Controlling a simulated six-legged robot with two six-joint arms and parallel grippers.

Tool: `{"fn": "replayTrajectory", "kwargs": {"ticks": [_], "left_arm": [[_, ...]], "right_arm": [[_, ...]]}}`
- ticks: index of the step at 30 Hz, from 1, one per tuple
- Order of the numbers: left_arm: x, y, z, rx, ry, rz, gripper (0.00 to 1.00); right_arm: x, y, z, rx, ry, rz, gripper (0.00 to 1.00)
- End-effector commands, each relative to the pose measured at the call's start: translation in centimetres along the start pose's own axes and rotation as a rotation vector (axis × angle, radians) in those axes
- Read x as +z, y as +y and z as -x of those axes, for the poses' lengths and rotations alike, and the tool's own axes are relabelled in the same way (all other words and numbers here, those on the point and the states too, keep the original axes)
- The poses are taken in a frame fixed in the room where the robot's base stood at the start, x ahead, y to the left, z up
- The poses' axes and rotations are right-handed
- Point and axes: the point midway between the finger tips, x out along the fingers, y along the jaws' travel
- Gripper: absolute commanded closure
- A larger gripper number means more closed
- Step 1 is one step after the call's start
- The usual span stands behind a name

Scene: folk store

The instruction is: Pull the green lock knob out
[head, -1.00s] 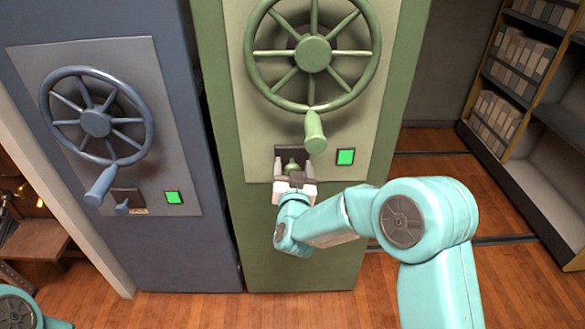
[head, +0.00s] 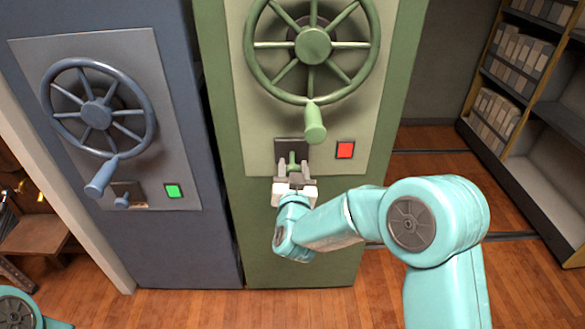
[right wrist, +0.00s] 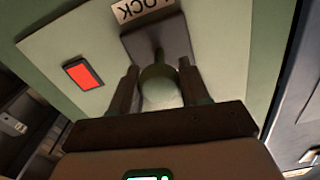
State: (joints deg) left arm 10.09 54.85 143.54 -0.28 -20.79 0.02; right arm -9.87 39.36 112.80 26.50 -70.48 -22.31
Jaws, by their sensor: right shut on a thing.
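The green lock knob (head: 292,161) sticks out of its dark plate (head: 285,147) on the green cabinet (head: 230,150), below the large green handwheel (head: 313,45). My right gripper (head: 294,176) is shut on the knob. In the right wrist view the round knob (right wrist: 160,86) sits between the two dark fingers (right wrist: 157,90), under a label reading LOCK (right wrist: 140,8). The indicator light (head: 345,150) beside it is red, and it also shows red in the right wrist view (right wrist: 83,74). My left gripper is out of view.
A blue cabinet (head: 215,240) with its own handwheel (head: 97,115), small knob (head: 121,201) and green light (head: 173,190) stands to the left. Shelves with boxes (head: 500,120) stand at the right.

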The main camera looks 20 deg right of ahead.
Motion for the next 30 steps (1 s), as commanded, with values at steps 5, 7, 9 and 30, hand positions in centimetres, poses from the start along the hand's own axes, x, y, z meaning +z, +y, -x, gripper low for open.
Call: {"fn": "replayTrajectory", "kwargs": {"ticks": [5,7,9,30], "left_arm": [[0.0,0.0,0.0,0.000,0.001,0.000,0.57],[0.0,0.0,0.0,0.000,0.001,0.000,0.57],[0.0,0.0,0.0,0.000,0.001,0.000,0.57],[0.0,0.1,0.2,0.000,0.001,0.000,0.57]], "right_arm": [[0.3,0.0,0.1,-0.001,-0.008,0.003,1.00],[0.3,0.0,0.1,-0.001,-0.008,0.003,1.00],[0.3,0.0,0.0,-0.002,-0.009,0.003,0.43],[0.1,-0.1,6.7,-0.005,-0.009,0.003,0.30]]}}
